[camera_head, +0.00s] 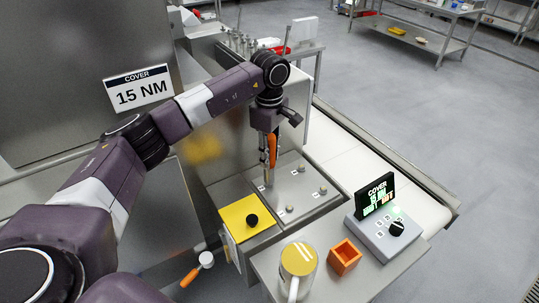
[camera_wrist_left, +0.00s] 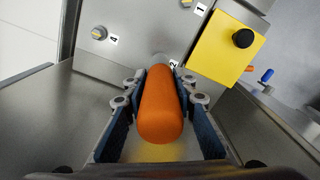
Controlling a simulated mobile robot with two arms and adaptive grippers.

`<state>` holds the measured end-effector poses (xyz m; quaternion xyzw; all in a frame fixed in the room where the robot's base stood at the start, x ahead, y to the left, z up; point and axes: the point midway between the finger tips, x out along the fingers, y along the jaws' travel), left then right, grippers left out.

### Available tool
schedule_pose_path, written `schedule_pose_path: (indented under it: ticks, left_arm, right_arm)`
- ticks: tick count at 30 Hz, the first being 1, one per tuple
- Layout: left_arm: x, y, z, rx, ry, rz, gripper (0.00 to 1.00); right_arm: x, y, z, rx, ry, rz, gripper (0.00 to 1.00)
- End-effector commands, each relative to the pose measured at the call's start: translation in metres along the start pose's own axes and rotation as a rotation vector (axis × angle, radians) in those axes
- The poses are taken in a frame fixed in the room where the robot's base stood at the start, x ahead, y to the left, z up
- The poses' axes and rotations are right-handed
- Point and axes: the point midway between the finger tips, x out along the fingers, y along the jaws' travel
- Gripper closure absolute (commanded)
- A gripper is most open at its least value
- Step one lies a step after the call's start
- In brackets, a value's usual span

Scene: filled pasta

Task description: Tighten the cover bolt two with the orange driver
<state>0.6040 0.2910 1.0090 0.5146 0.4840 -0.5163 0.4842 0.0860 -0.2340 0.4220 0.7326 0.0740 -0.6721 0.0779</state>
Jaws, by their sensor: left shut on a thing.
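My left gripper (camera_head: 268,150) is shut on the orange driver (camera_head: 273,150), which stands roughly upright with its shank pointing down to the steel cover (camera_head: 312,205). In the left wrist view the gripper's blue-padded fingers (camera_wrist_left: 160,100) flank the orange handle (camera_wrist_left: 160,112). The driver's lower end is at the spot labelled 2 (camera_wrist_left: 174,65); the handle hides most of it, so I cannot tell whether the tip is seated on the bolt. Other cover bolts show, one by label 4 (camera_wrist_left: 98,33) and one by label 1 (camera_wrist_left: 187,3). My right gripper is not in view.
A yellow block (camera_head: 236,213) with a black knob sits beside the cover. In front are a mug (camera_head: 298,265), an orange open box (camera_head: 345,257) and a controller (camera_head: 385,238) with a lit display. A sign (camera_head: 139,92) reads COVER 15 NM. A white conveyor lies to the right.

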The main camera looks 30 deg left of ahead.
Motion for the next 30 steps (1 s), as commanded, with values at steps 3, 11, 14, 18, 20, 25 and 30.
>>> schedule_pose_path:
  ticks: [3, 11, 14, 18, 20, 25, 30]
  left_arm:
    - [-0.0012, 0.0004, -0.0001, 0.000, 0.000, 0.002, 1.00]
    - [-0.0012, -0.0002, 0.0004, 0.000, -0.001, 0.002, 1.00]
    - [-0.0011, -0.0002, 0.0004, 0.000, -0.001, 0.002, 1.00]
    - [-0.0007, -0.0003, 0.0004, 0.000, -0.001, 0.002, 1.00]
    - [-0.0001, -0.0003, 0.0004, 0.000, -0.001, 0.002, 1.00]
    - [0.0029, -0.0003, 0.0003, 0.000, 0.000, 0.002, 1.00]
    - [0.0059, -0.0003, 0.0002, 0.000, 0.000, 0.002, 1.00]
  right_arm:
    - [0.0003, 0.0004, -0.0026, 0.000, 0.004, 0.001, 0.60]
    - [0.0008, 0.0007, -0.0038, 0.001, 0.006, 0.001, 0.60]
    - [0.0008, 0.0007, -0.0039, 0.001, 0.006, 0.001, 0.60]
    - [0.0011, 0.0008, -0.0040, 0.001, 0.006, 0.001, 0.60]
    - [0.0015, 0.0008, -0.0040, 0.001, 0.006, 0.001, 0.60]
    - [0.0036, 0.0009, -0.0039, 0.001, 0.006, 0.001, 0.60]
    - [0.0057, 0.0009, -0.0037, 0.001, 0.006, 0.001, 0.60]
